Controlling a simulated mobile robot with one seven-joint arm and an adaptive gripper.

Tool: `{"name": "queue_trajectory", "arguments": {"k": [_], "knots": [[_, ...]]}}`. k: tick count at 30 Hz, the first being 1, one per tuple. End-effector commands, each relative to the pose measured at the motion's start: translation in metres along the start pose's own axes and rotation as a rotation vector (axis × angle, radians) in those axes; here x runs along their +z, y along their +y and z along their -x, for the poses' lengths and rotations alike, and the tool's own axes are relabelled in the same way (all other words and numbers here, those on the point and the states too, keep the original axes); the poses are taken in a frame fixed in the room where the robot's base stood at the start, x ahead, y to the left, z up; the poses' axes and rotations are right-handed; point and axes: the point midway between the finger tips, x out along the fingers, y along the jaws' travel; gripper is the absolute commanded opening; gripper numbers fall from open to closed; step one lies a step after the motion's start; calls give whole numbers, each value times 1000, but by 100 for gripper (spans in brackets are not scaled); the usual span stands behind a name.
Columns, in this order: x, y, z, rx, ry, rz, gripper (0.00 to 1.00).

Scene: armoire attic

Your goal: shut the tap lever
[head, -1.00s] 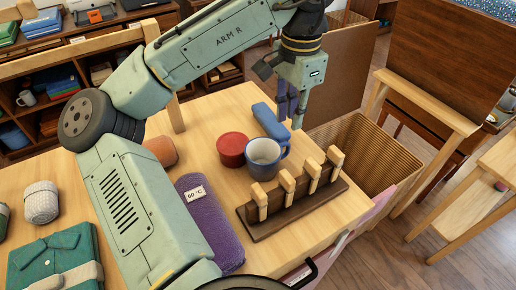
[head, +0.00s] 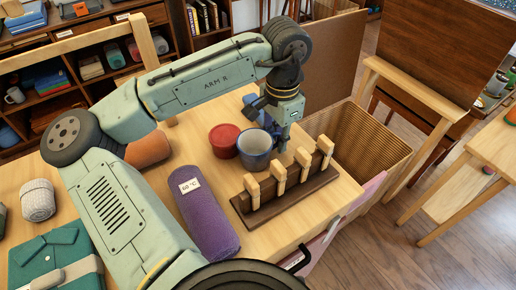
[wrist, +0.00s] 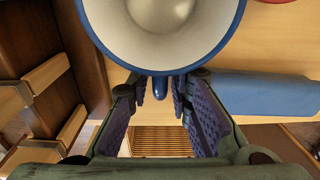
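I cannot make out a tap lever in either view. A blue mug with a pale inside (head: 255,147) stands upright on the wooden table. In the wrist view its blue-rimmed bowl (wrist: 165,28) fills the top middle, with its blue handle (wrist: 160,88) pointing toward me. My gripper (wrist: 160,90) is open, with one purple-padded finger on each side of the handle and a gap between them. Whether a finger touches the handle, I cannot tell. In the head view my gripper (head: 281,143) is at the mug's right side, its fingertips partly hidden.
A wooden rack with upright pegs (head: 288,205) stands close in front of the mug. A red round container (head: 224,139) is left of it; a purple roll (head: 205,213) lies nearer. A blue object (wrist: 265,92) lies beside the gripper. A wicker basket (head: 372,142) stands beyond the table edge.

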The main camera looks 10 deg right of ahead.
Motion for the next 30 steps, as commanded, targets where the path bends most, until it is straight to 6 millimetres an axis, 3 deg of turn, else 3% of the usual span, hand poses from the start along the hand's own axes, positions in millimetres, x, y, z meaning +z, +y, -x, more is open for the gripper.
{"name": "queue_trajectory", "arguments": {"k": [10,30], "knots": [[0,0,0,0,0,0,0],[0,0,1,-1,0,0,0]]}}
